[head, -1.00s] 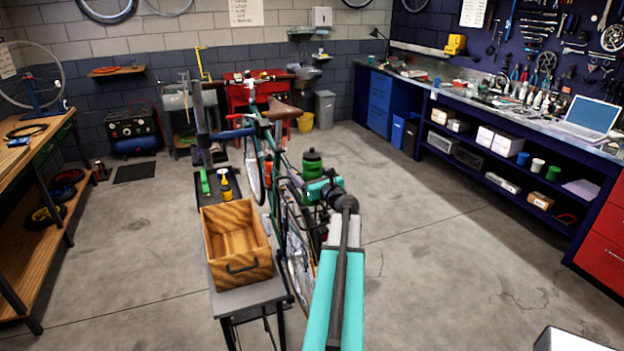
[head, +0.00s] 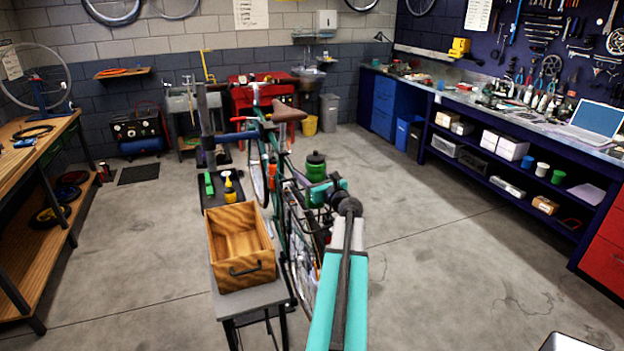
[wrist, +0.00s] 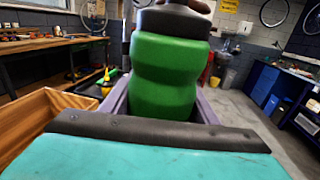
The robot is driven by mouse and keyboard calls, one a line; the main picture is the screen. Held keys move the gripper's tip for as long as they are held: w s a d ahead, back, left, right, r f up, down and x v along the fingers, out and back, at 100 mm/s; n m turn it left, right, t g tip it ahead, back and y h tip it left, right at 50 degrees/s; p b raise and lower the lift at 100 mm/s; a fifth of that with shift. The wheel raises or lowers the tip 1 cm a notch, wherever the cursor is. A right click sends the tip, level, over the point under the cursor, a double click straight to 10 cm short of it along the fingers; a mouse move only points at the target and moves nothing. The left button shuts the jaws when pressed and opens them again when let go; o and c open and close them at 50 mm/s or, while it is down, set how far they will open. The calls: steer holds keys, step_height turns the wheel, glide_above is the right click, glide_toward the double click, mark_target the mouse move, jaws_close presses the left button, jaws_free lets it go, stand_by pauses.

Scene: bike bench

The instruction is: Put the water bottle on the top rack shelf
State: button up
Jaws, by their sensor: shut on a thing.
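The water bottle is green with a dark cap and stands upright. In the wrist view the bottle (wrist: 165,75) fills the middle between the jaws. My gripper (head: 324,191) is shut on it; its jaws (wrist: 162,108) also show in the wrist view, one on each side of the bottle. The bottle's lower end is hidden. I cannot tell which surface is the top rack shelf; a wooden rack (head: 22,165) with a lower shelf stands at the left.
A green bicycle (head: 280,205) on a stand is close to my arm. A wooden box (head: 247,272) sits on a grey stand left of it. A long blue workbench (head: 520,160) with tools runs along the right. The floor between bicycle and workbench is clear.

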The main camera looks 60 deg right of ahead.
steer(key=shift+r, duration=0.1)
steer(key=shift+r+b, duration=0.7)
steer(key=shift+r, duration=0.95)
steer(key=b, duration=0.7)
glide_toward(310, 166)
steer(key=shift+s+d+f, duration=0.1)
steer(key=shift+d+f, duration=0.05)
steer(key=shift+f, duration=0.3)
steer(key=shift+s+d+f, duration=0.1)
steer(key=shift+d+f, duration=0.1)
steer(key=shift+f, duration=0.2)
